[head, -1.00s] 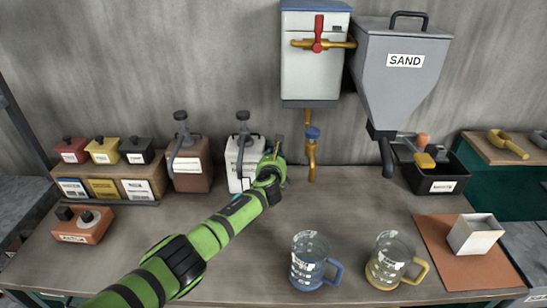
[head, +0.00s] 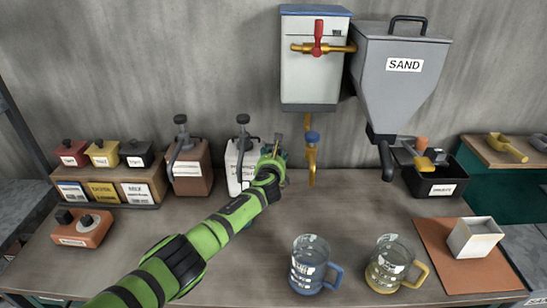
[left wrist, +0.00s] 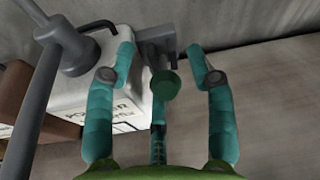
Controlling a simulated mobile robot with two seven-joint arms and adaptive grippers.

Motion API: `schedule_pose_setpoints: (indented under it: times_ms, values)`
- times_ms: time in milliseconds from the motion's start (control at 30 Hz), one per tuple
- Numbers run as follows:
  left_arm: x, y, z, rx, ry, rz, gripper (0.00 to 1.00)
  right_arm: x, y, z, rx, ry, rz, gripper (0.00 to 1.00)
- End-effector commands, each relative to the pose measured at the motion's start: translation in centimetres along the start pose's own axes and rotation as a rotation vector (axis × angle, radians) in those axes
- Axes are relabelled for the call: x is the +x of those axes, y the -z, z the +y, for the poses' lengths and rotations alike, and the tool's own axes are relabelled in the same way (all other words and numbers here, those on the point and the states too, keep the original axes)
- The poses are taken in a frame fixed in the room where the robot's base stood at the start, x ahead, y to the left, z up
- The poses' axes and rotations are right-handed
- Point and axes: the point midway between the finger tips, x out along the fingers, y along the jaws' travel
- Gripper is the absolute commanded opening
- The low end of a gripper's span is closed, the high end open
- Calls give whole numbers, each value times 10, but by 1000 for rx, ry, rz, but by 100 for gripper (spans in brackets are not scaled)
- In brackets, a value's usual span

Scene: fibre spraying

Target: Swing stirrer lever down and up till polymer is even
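The white polymer container (head: 234,172) stands at the back of the table, with a dark-topped pump on it. It also shows in the left wrist view (left wrist: 95,85), its label partly covered by a finger. My left gripper (head: 271,158) is at its right side. In the left wrist view the teal outer fingers (left wrist: 161,60) are apart. A grey block (left wrist: 155,40) lies beyond and between their tips, and a round green end (left wrist: 165,84) shows between them. I cannot tell whether that green end is a lever knob or part of my gripper. No polymer is visible. My right gripper is out of view.
A brown pump container (head: 191,175) stands to the left. A brass tap (head: 312,160) is just right of my gripper, below a white tank (head: 315,75). The sand hopper (head: 400,85) is farther right. Two mugs (head: 310,262) (head: 388,262) stand in front.

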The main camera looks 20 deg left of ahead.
Motion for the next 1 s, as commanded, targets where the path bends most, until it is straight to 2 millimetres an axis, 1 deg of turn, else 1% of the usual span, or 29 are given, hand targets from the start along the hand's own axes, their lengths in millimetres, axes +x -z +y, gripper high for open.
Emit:
schedule_pose_setpoints:
  times_ms: [233, 367, 667, 1000]
  values:
    - [-3, 2, -2, -1, 3, 1, 54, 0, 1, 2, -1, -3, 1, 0]
    - [-10, 2, -1, -3, 3, 0, 54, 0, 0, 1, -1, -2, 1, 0]
    - [-43, 2, 0, 0, 3, 1, 54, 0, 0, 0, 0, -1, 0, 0]
    - [-91, 1, 0, 0, 2, 2, 54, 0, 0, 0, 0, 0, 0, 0]
